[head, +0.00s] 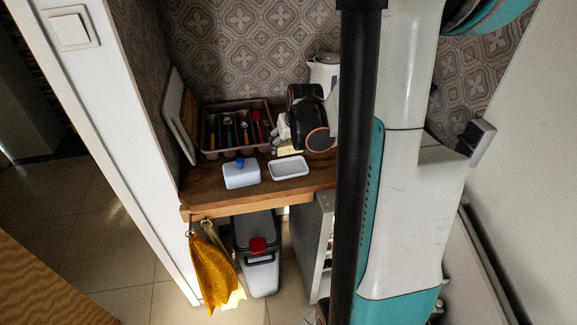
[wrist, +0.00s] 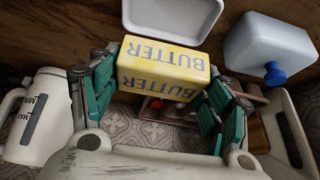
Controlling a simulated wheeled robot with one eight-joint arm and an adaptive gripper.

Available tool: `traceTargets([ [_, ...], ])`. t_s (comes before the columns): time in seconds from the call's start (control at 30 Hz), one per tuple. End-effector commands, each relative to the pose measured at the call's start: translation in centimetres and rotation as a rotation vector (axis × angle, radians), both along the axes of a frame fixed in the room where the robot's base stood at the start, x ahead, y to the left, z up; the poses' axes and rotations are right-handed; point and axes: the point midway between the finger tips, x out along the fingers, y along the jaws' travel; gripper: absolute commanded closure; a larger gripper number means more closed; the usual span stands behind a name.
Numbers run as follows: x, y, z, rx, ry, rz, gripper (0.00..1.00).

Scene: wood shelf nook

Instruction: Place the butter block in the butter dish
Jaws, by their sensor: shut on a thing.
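The butter block (wrist: 163,68), yellow with "BUTTER" in grey-blue letters, is held between the green-padded fingers of my gripper (wrist: 160,82) in the wrist view. In the head view the butter (head: 288,150) shows only partly below my gripper (head: 284,142). The butter dish (wrist: 173,16), a shallow white rectangular tray, appears just beyond the butter in the wrist view. In the head view the dish (head: 289,168) sits empty on the wooden shelf, in front of my gripper. Its white lid (head: 241,175) with a blue knob rests left of the dish.
A cutlery tray (head: 211,153) stands behind the lid on the wooden shelf (head: 222,203). Boards (head: 181,110) lean at the left wall. A white jug (head: 322,69) stands at the back; a white jug (wrist: 38,115) also shows in the wrist view.

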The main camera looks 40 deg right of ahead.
Motion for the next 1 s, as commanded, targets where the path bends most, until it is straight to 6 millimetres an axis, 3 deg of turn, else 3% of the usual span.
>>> traceTargets([
  [0.1,0.1,0.0,-2.5,0.000,0.000,0.000,0.59],
  [0.37,0.0,0.0,-4.1,0.000,0.000,0.000,0.59],
  [0.63,0.0,0.0,-7.7,0.000,0.000,0.000,0.59],
  [1.0,0.0,0.0,-8.1,0.000,0.000,0.000,0.59],
])
